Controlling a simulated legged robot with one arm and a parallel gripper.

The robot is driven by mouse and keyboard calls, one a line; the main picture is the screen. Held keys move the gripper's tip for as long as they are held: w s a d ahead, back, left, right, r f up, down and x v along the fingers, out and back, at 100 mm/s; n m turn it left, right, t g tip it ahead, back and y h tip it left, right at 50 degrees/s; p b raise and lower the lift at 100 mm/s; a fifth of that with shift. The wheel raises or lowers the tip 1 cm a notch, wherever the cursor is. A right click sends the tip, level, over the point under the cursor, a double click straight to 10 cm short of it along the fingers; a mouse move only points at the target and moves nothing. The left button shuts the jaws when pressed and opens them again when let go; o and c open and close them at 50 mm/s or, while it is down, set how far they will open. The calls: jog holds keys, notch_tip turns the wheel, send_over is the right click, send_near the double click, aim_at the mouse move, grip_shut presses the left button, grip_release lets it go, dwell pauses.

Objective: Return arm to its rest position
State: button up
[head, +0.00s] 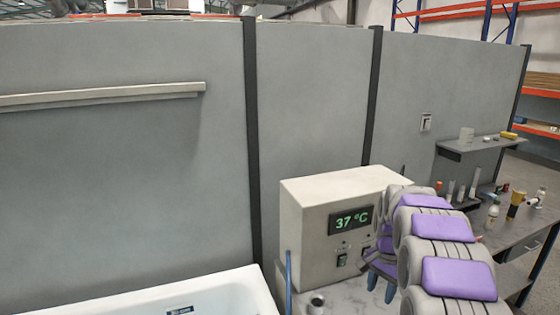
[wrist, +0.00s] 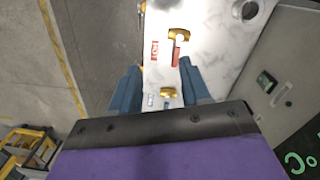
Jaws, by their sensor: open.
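My gripper (head: 380,287) is low at the right in the head view, at the end of my arm with purple pads. It is in front of the right side of a beige control box (head: 307,240), whose display reads 37 °C. In the wrist view my gripper (wrist: 160,88) shows two blue fingers spread apart, with nothing seen held between them.
A white bathtub (head: 225,293) stands at the lower left. Grey partition panels (head: 310,100) close off the back. A workbench (head: 515,235) with bottles and a small shelf (head: 485,146) are at the right. The wrist view shows bare floor (wrist: 95,40) and yellow steps (wrist: 25,145) at left.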

jog(key=s+a+n+b, duration=0.2)
jog(key=s+a+n, duration=0.3)
jog(key=s, duration=1.5)
jog(key=s+a+f+n+g+b, duration=0.1)
jog(key=s+a+n, duration=0.4)
jog(key=s, duration=1.5)
jog(key=a+b, duration=0.1)
jog(key=a, duration=0.2)
jog(key=shift+s+a+n, duration=0.2)
jog(key=shift+n, duration=0.1)
jog(key=shift+f, duration=0.1)
